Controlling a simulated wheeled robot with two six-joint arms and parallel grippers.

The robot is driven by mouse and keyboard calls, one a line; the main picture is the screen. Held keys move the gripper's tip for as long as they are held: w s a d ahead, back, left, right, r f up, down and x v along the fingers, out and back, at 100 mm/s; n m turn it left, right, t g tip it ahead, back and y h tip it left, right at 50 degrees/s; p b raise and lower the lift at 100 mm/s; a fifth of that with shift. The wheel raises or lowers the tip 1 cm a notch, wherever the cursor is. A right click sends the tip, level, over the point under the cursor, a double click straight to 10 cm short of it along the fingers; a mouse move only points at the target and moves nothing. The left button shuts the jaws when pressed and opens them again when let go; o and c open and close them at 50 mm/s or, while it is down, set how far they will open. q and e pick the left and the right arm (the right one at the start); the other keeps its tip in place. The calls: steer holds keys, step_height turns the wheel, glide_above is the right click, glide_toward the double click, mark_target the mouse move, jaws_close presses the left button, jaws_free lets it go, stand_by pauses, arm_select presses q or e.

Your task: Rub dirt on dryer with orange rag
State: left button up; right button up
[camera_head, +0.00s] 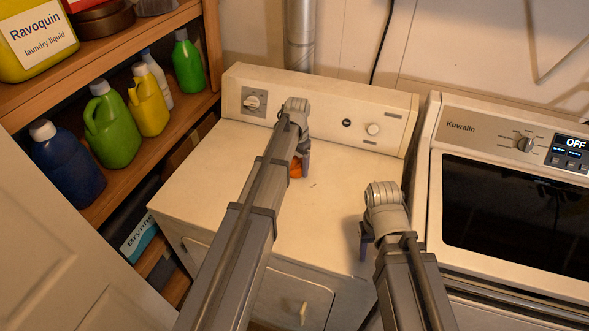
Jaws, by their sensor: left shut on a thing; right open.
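The cream dryer (205,177) stands in the middle, with a control panel along its back edge. My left arm reaches across its top, and my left gripper (300,168) is low over the back part of the top. It is shut on the orange rag (296,169), of which only a small piece shows; the arm hides the rest. I cannot tell whether the rag touches the top. A few small dark specks (313,185) show on the top near the rag. My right gripper (365,240) is open and empty over the right side of the dryer, partly hidden by its wrist.
A Kuvralin washer (470,127) with a dark lid stands close on the right. A wooden shelf (190,105) with several bottles, including a green jug (112,130) and a blue one (66,165), stands on the left. A metal duct (300,35) rises behind the dryer.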

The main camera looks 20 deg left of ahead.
arm_select(q)
steer(key=shift+w, duration=0.4)
arm_select(e)
steer(key=shift+f, duration=0.1)
arm_select(q)
steer(key=shift+a, duration=0.1)
steer(key=shift+a, duration=1.5)
steer(key=shift+s, duration=0.1)
steer(key=shift+s+r, duration=0.1)
steer(key=shift+s, duration=1.55)
arm_select(e)
steer(key=shift+r, duration=0.2)
arm_select(q)
steer(key=shift+s, duration=1.8)
arm_select(e)
steer(key=shift+f, duration=0.15)
arm_select(q)
steer(key=shift+s, duration=0.1)
